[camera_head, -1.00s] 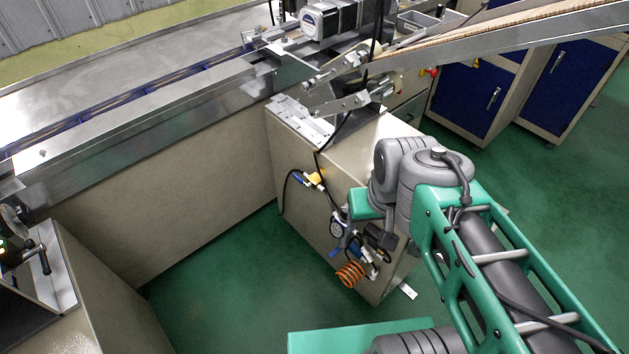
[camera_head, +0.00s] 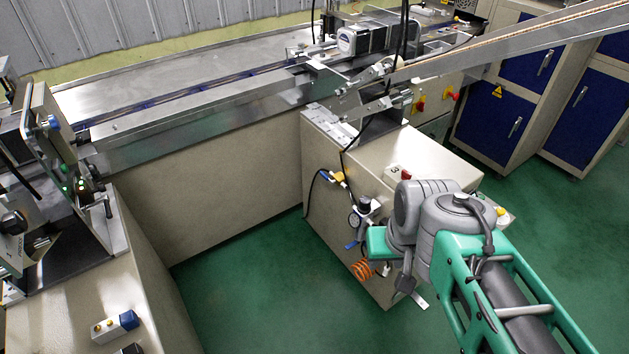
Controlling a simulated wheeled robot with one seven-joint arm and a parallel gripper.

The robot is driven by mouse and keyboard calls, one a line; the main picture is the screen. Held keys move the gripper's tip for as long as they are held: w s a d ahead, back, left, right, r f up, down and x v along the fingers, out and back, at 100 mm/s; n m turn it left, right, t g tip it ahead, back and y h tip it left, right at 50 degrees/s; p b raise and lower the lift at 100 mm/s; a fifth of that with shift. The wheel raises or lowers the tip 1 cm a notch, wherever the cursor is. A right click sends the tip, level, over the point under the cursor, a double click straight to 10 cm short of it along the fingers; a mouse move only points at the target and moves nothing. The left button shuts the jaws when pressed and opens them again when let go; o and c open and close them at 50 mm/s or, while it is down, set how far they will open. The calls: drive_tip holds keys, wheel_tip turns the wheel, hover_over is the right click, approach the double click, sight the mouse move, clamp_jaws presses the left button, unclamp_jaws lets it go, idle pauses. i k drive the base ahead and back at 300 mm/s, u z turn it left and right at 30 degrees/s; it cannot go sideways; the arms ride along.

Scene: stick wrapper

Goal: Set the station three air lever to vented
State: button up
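An air unit is on the front face of the beige cabinet (camera_head: 330,195) right of centre. It has a small round gauge (camera_head: 353,219), a dark regulator knob (camera_head: 365,203) and a blue part (camera_head: 351,245) low on its left. A yellow fitting (camera_head: 338,177) sits on the black hose above. An orange coiled hose (camera_head: 362,271) hangs below. I cannot tell which part is the station three air lever or how it is set. My green and grey arm reaches in from the lower right, its wrist beside the unit. A dark part, perhaps my gripper (camera_head: 404,284), hangs there; its fingers are unclear.
A long metal conveyor (camera_head: 180,85) runs along the back. A machine (camera_head: 60,190) on another beige cabinet stands at left. A red button box (camera_head: 399,173) is on the right cabinet's top. Blue-doored cabinets (camera_head: 495,115) stand at the back right. Green floor lies open between the cabinets.

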sight(324, 175)
drive_tip(key=u, duration=0.4)
drive_tip(key=i, duration=1)
drive_tip(key=z, duration=0.3)
